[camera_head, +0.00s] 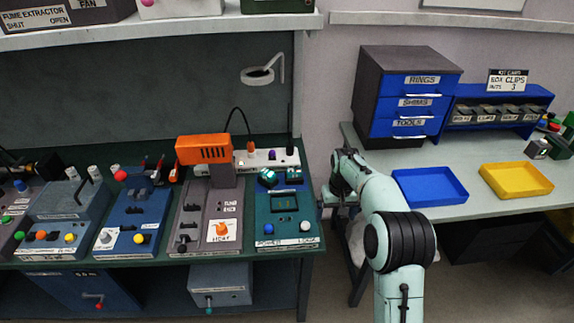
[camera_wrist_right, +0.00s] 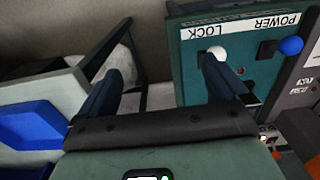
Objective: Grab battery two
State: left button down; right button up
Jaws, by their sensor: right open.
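I cannot pick out anything labelled as battery two in either view. My right gripper (camera_head: 338,197) is at the gap between the two benches, just right of the teal POWER/LOCK box (camera_head: 287,222). In the right wrist view the same gripper (camera_wrist_right: 163,70) has its two dark fingers spread apart with nothing between them. The teal box also shows there (camera_wrist_right: 230,62), upside down, with one finger in front of its lower left part. My left gripper is not in view.
An orange device (camera_head: 203,149) stands on the left bench above a grey box (camera_head: 205,218). A blue tray (camera_head: 429,186) and a yellow tray (camera_head: 516,181) are on the right bench, before a blue drawer cabinet (camera_head: 405,95). Bare bench surrounds the trays.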

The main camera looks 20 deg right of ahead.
aim_at(292, 176)
jog(key=i, duration=1.1)
